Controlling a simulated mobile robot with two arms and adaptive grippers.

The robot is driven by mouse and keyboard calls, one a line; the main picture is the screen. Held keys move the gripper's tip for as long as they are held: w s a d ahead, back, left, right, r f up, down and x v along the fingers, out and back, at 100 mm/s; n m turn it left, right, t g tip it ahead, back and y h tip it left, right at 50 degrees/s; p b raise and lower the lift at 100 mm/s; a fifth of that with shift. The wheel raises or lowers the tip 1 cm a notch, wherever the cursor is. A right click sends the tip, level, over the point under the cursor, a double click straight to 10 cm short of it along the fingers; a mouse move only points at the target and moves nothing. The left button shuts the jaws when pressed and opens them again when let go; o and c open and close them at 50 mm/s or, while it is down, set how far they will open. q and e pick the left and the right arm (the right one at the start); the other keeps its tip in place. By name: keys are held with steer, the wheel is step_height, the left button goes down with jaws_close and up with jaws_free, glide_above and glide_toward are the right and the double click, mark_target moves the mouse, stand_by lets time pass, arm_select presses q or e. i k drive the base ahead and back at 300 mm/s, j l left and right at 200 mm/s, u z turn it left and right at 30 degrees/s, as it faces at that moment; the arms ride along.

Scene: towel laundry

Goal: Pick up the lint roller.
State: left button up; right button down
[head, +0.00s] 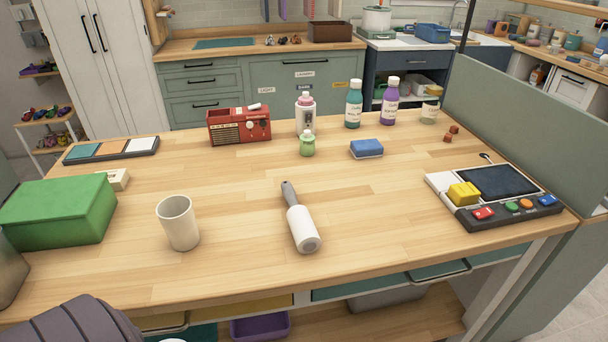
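The lint roller (300,221) lies on the wooden table, near the middle of its front half. It has a white roll and a grey handle. The handle points away to the back left, and the roll end faces the front edge. Nothing touches it or covers it. Neither of my grippers shows in the head view.
A white cup (178,222) stands left of the roller, with a green box (58,211) further left. A blue sponge (366,148), green jar (307,144) and red radio (238,126) sit behind. A button console (505,213) is at right. The table around the roller is clear.

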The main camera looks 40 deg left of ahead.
mark_target(307, 239)
steer(key=j+u, duration=0.1)
steer(key=u, duration=0.95)
